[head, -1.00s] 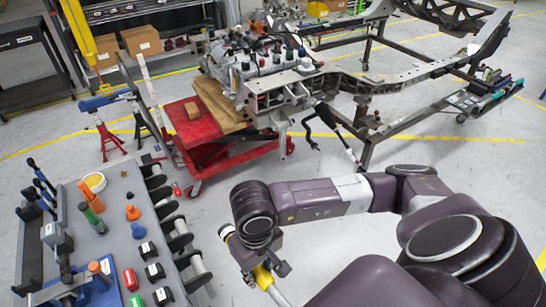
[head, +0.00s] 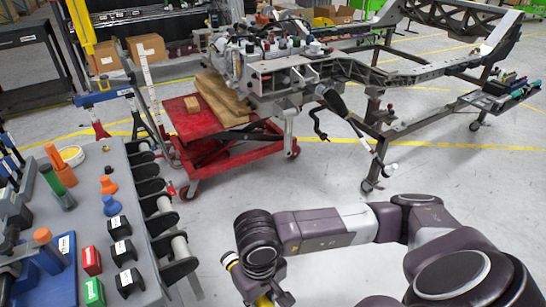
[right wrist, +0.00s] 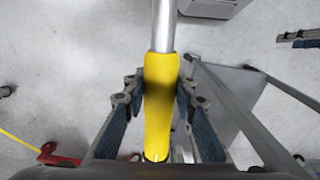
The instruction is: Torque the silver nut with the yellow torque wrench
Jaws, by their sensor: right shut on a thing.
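The yellow torque wrench (right wrist: 160,105) is held in my right gripper (right wrist: 160,88), whose fingers close on both sides of its yellow handle in the right wrist view. Its silver shaft extends away from the fingers, and its far end is out of frame. In the head view my right gripper (head: 262,292) is at the bottom edge, with only a bit of yellow handle showing. It is over open floor, well apart from the chassis (head: 400,68). I cannot make out the silver nut. My left gripper is not in view.
A grey tool cart (head: 85,225) with sockets, bottles and small boxes stands at left. A red lift cart (head: 205,150) with wooden boards is under the engine assembly (head: 285,70).

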